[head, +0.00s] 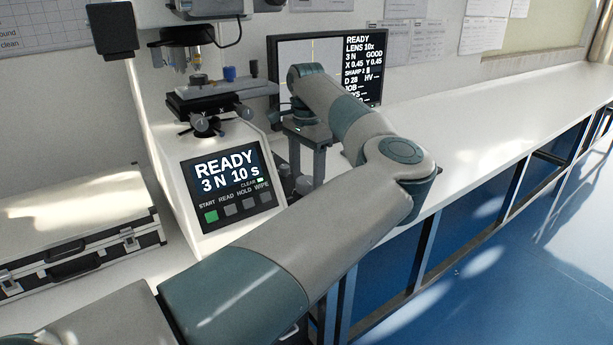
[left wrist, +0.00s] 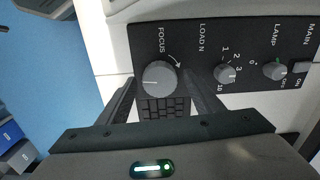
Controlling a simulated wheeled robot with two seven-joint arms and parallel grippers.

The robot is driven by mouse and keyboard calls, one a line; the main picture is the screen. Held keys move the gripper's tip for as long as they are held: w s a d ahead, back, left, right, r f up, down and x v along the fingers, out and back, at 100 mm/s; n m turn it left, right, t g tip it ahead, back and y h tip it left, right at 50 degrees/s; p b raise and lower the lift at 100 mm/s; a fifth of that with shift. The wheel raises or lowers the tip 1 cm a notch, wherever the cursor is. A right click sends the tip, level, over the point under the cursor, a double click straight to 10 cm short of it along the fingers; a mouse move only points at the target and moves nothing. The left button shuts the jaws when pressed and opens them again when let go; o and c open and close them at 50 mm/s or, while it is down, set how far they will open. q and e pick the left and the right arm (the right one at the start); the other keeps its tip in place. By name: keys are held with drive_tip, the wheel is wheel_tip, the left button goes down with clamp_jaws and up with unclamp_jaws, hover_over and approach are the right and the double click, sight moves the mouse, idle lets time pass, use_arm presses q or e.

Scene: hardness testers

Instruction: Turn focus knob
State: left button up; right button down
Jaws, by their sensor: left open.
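The focus knob (left wrist: 159,77), a round grey dial, sits on the dark side panel (left wrist: 207,45) of the hardness tester (head: 165,120). In the left wrist view my left gripper (left wrist: 160,84) is open, with one finger on each side of the knob and gaps visible beside it. I cannot tell how deep the fingertips reach. In the head view the left gripper (head: 304,165) points down at the tester's right side, where the focus knob cannot be made out. The monitor (head: 362,70) reads READY, LENS 10x and SHARP 2. My right gripper is out of view.
The load dial (left wrist: 225,73), lamp knob (left wrist: 275,70) and main switch (left wrist: 302,67) are right of the focus knob in the wrist view. A silver case (head: 70,240) lies left of the tester. The white bench (head: 480,120) is clear at right.

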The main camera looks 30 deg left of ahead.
sight(306, 180)
use_arm(q)
wheel_tip(306, 180, up, 18)
drive_tip(key=shift+f, duration=0.25)
idle(0.4)
